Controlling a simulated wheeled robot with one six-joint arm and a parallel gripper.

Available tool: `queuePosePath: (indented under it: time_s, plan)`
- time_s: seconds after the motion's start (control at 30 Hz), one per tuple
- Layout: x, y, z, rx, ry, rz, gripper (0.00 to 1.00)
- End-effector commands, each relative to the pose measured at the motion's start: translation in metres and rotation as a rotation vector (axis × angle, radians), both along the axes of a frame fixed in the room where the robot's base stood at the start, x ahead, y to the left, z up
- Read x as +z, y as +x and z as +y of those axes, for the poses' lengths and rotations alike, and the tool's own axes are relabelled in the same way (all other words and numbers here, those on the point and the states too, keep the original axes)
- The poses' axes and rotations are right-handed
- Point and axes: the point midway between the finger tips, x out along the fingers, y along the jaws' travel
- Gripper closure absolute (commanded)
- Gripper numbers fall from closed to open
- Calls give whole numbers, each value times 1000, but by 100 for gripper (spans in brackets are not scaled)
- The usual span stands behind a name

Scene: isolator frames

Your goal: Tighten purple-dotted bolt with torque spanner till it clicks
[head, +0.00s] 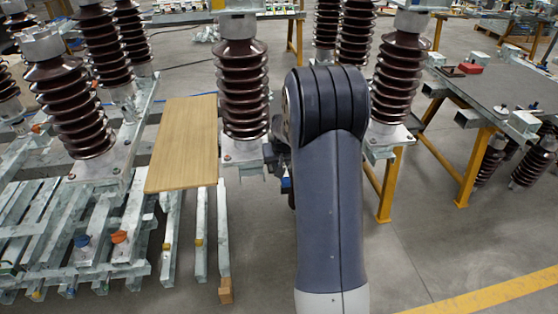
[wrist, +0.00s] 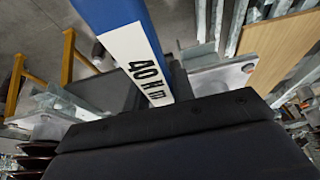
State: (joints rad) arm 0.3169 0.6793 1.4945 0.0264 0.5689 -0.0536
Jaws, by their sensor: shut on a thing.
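The torque spanner (wrist: 120,35) shows in the wrist view as a blue bar with a white face marked with black characters. My gripper (wrist: 178,82) is shut on it; its dark body fills the bottom of that view. In the head view my gripper (head: 281,158) is mostly hidden behind my arm, beside the base of the middle brown insulator (head: 243,90). A small blue part shows just below it. A bolt with a reddish dot (head: 228,157) sits on that insulator's base plate. I cannot make out a purple dot in either view, and the spanner's working end is hidden.
Other ribbed insulators (head: 68,105) stand on metal frames at left and right. A wooden board (head: 184,140) lies over the rails left of the middle insulator. A yellow-legged table (head: 500,92) stands at right. The floor at lower right is clear.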

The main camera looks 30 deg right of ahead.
Motion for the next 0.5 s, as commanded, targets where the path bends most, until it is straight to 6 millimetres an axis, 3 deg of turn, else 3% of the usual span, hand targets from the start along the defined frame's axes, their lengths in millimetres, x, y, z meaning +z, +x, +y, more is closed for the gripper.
queuePosePath:
  time_s: [0.27,0.5]
  plan:
    - [-28,1,0,1,-1,-3,100]
    - [-25,1,0,1,-2,-5,100]
